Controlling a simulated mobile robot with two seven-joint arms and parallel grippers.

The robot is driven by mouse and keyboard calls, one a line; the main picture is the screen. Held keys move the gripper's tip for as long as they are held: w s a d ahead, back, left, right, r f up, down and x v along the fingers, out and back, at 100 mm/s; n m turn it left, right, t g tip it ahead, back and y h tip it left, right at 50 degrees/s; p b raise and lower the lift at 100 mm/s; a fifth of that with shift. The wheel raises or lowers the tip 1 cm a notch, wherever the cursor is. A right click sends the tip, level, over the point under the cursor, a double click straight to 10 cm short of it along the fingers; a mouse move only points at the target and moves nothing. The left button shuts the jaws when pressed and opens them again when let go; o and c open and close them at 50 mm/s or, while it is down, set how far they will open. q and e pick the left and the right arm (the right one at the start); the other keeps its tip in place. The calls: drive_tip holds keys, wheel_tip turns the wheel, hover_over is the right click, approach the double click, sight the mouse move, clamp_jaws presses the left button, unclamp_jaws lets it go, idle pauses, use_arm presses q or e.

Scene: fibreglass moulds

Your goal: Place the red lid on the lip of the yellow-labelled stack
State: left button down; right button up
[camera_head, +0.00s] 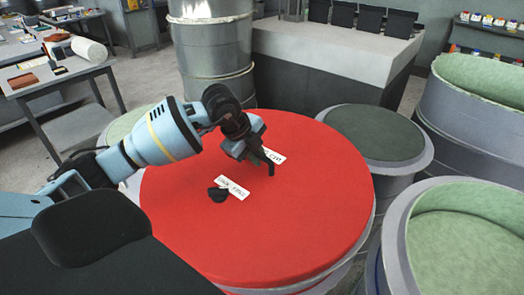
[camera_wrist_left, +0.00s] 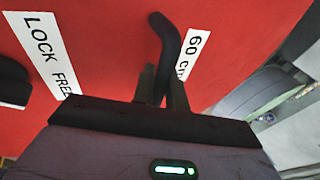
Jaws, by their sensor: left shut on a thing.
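The red lid (camera_head: 310,210) is a wide round disc in the middle of the head view, and its red top fills much of the wrist view (camera_wrist_left: 110,50). It carries white labels and a dark knob (camera_head: 218,194). My left gripper (camera_head: 262,158) is shut on the lid's black bent handle (camera_wrist_left: 166,40), between the fingers in the wrist view (camera_wrist_left: 161,88). A grey rim shows below the lid's front right edge; I cannot tell whether lid and rim touch. No yellow label is visible, so I cannot tell which stack is yellow-labelled. My right gripper is out of view.
Close on the right stand a drum with a dark green top (camera_head: 375,132) and open moulds with pale green insides (camera_head: 462,250), (camera_head: 488,80). A tall metal drum (camera_head: 213,58) stands behind the lid. A workbench (camera_head: 50,78) is at the back left.

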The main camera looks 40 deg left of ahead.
use_arm(q)
drive_tip(key=r, duration=0.1)
hover_over(242, 192)
drive_tip(key=s+a, duration=0.1)
drive_tip(key=s, duration=0.1)
drive_tip(key=shift+s+r+b, duration=0.15)
drive_tip(key=shift+s+b, duration=0.05)
drive_tip(key=shift+b, duration=0.1)
idle(0.5)
